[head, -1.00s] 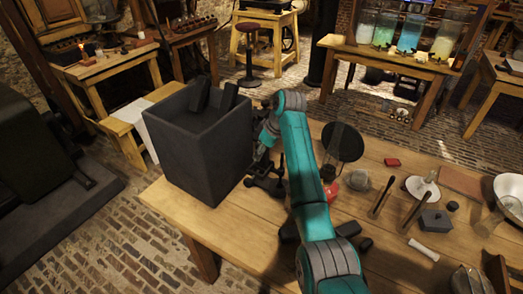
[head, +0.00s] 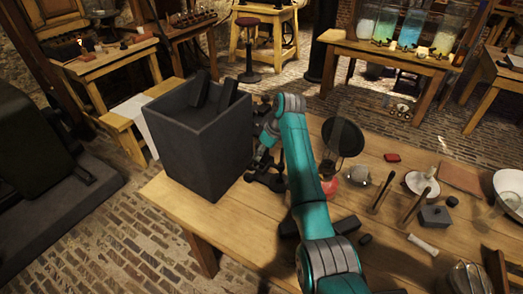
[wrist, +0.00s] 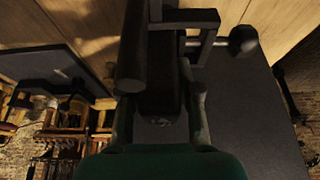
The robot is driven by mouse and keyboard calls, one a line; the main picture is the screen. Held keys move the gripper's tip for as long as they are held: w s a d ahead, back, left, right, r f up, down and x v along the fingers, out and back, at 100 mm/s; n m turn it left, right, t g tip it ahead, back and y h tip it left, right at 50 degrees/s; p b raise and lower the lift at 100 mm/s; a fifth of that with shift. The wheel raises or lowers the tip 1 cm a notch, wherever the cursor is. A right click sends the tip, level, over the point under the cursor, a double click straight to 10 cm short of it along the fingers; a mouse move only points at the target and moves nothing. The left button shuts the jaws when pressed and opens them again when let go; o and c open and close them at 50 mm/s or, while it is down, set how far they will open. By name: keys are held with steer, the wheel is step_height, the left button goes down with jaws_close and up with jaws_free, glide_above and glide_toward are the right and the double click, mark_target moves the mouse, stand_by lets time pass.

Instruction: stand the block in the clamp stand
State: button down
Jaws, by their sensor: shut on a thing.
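My gripper (wrist: 160,100) is shut on a dark block (wrist: 160,75), which sits between its two fingers in the wrist view. The black clamp stand (head: 267,178) stands on the wooden table just right of the large dark box. In the wrist view its bracket and round knob (wrist: 243,39) show right beside the block. My gripper is at the stand, low over the table. In the head view my teal arm and wrist largely hide the gripper, and I cannot make out the block there. I cannot tell whether the block touches the stand.
The tall dark open box (head: 196,150) stands close on the left, with two dark slabs leaning out. A round black disc (head: 344,138), a red flask (head: 329,173) and several small tools lie to the right. A dark bar (head: 346,225) lies near the arm.

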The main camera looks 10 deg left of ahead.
steer(key=shift+f, duration=0.1)
steer(key=c, duration=0.7)
jaws_free()
steer(key=v, duration=1.2)
steer(key=shift+a, duration=0.1)
